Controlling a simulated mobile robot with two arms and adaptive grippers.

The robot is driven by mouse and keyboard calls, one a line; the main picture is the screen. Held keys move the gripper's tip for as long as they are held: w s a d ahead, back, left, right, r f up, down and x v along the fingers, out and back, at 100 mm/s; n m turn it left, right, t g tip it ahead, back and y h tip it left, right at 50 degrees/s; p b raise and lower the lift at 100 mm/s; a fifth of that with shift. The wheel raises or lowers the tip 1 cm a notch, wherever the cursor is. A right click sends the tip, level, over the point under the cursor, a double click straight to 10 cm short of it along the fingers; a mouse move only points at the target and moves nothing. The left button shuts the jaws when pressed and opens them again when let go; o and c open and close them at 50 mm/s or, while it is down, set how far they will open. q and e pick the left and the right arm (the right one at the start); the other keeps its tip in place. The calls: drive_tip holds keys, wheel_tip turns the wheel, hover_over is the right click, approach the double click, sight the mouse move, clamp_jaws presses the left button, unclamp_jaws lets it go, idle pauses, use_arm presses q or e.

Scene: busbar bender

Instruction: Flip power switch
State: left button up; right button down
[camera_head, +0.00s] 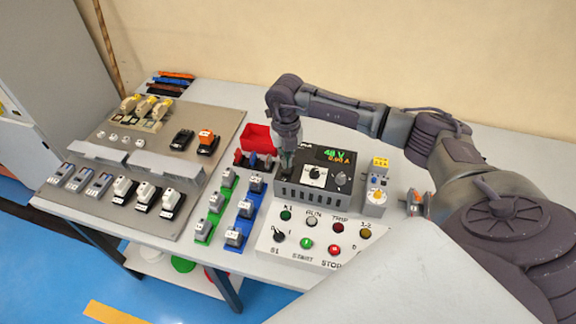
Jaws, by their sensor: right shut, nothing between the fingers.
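My right gripper (287,160) is shut and empty, pointing down at the left end of the box's top. I cannot tell whether it touches the box. Any switch under the fingertips is hidden. My left gripper is not in view.
A white control panel (262,246) with buttons and a selector stands in front of the box. A red bin (258,138) is behind left. Green and blue terminal rows (208,224) and a grey mounting board (222,122) with breakers lie left. A small grey meter (375,203) stands right.

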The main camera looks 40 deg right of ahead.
sight(287, 170)
drive_tip(key=shift+f+b, duration=0.95)
drive_tip(key=shift+f, duration=0.3)
idle(0.4)
drive_tip(key=shift+r, duration=0.1)
drive_tip(key=shift+r+p, duration=2.4)
drive_tip(key=shift+r, duration=1.1)
drive_tip(key=shift+f, duration=0.1)
